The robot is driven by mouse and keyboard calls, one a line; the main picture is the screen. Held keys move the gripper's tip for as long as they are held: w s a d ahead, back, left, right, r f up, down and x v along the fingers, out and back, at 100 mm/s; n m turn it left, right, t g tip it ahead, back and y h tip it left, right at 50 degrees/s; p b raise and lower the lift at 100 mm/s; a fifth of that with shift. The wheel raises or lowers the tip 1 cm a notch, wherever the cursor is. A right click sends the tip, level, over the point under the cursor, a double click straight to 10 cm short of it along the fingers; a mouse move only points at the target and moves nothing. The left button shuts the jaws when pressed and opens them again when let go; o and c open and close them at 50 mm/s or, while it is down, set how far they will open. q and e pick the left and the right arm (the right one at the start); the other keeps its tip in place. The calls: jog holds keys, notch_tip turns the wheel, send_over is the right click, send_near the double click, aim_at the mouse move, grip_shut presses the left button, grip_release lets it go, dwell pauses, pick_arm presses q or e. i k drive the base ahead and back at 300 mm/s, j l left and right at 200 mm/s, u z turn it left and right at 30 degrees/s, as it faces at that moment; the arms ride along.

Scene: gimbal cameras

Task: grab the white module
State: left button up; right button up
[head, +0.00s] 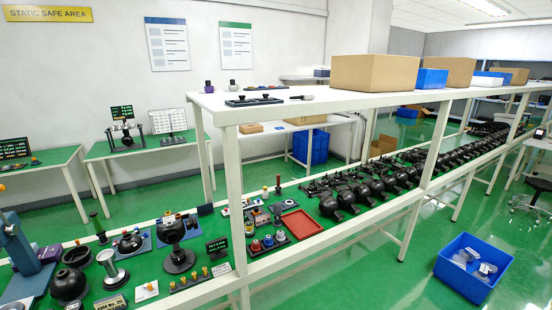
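No part that I can clearly identify as the white module shows in the head view. Pale items on the green-topped workbench (215,290) include a small flat white piece with an orange spot (147,291) at the front and a silver-white spool-like part (112,270) left of it. A white-edged block (224,211) lies farther back near a red tray. These are too small to tell apart surely. Neither of my grippers is in view.
A red tray (301,224) and many black round housings (345,203) line the bench. A white shelf (300,105) on posts stands above it with a cardboard box (374,73). A blue crate (473,268) sits on the floor at right. Green floor is open there.

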aim_at(233, 87)
jog(key=i+z, duration=0.15)
jog(key=i, duration=0.3)
jog(key=i+j+z, duration=0.15)
jog(key=i, duration=0.3)
jog(key=i+j+z, duration=0.15)
jog(key=i, duration=0.25)
jog(key=i+j+z, duration=0.15)
jog(key=i, duration=0.3)
